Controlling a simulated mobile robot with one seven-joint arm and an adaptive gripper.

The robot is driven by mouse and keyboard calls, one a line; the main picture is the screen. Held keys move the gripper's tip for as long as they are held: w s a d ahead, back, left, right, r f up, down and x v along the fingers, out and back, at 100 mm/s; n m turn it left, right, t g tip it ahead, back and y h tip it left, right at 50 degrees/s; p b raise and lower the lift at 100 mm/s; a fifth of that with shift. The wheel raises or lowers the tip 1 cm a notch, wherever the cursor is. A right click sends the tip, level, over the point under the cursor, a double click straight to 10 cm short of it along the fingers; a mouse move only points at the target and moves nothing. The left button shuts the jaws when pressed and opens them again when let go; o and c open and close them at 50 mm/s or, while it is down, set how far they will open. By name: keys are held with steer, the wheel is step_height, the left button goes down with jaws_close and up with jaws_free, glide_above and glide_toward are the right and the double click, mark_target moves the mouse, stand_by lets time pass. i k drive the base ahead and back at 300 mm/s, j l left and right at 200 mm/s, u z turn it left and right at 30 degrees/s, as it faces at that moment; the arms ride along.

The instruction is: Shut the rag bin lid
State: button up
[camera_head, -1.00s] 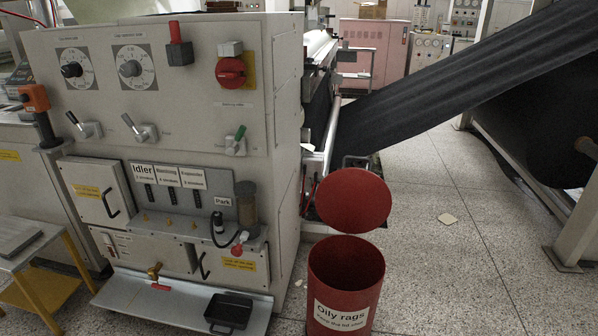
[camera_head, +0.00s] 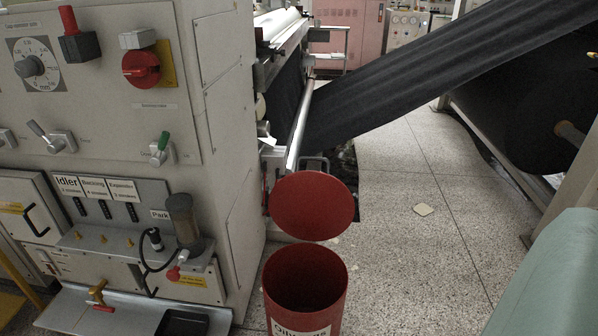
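The red rag bin (camera_head: 304,285) stands on the speckled floor at the bottom centre, with a white "Oily rags" label on its front that is cut off by the frame edge. Its round red lid (camera_head: 312,206) is raised, standing tilted up behind the open mouth. The dark inside of the bin shows. A grey metal loop (camera_head: 313,163) shows just above the lid's top edge. My gripper is not in view.
A grey control cabinet (camera_head: 225,130) stands close left of the bin, with a low metal tray (camera_head: 70,318) at its foot. A dark fabric web (camera_head: 420,75) slopes up to the right. A pale green surface (camera_head: 550,285) fills the lower right corner. Floor right of the bin is mostly clear.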

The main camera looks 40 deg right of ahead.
mark_target(315, 207)
steer(key=l+u, duration=0.3)
steer(key=l, duration=2.15)
steer(key=i+u, duration=0.05)
